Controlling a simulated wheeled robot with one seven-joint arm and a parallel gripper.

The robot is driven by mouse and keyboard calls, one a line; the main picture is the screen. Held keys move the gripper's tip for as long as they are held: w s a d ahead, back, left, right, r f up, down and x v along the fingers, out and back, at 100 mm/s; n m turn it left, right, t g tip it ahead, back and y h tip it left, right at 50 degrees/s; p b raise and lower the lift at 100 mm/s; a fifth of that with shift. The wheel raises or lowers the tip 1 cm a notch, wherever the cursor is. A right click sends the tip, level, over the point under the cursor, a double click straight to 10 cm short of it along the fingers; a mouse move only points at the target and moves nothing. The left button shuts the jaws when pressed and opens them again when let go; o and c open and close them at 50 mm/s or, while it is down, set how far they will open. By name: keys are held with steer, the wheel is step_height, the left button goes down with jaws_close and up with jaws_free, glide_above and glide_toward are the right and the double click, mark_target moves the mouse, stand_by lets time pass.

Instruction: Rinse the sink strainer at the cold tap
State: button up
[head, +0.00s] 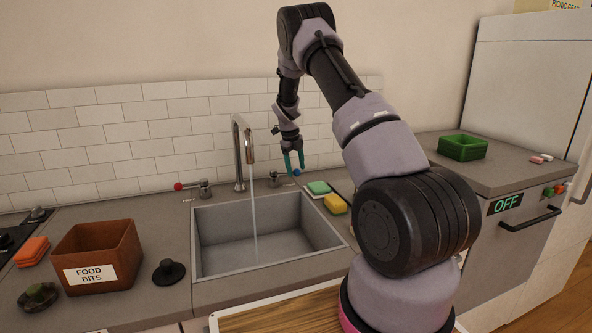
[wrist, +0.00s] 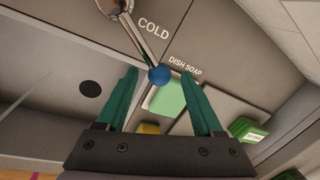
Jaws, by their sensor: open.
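The sink (head: 212,262) has a tall metal tap (head: 239,158) with water running from it. The cold handle ends in a blue ball (head: 296,173). In the wrist view, that ball (wrist: 159,76) sits between the teal fingertips, beside the word COLD. My gripper (head: 294,167) is open around the ball, with a gap on each side. The red-ball handle (head: 178,186) is left of the tap. A black round piece with a knob (head: 168,271) lies on the counter left of the sink. A dark, mottled round item (head: 38,297) lies further left; I cannot tell which is the strainer.
A brown FOOD BITS box (head: 97,257) stands left of the sink, near orange sponges (head: 31,251). Green (head: 318,188) and yellow (head: 335,204) sponges lie right of it. A green basket (head: 462,148) stands on the right counter. My arm hides part of the right side.

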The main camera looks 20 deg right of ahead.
step_height(320, 180, up, 10)
steer(key=a, duration=0.1)
steer(key=shift+s+a+f, duration=0.15)
steer(key=shift+s+a, duration=0.25)
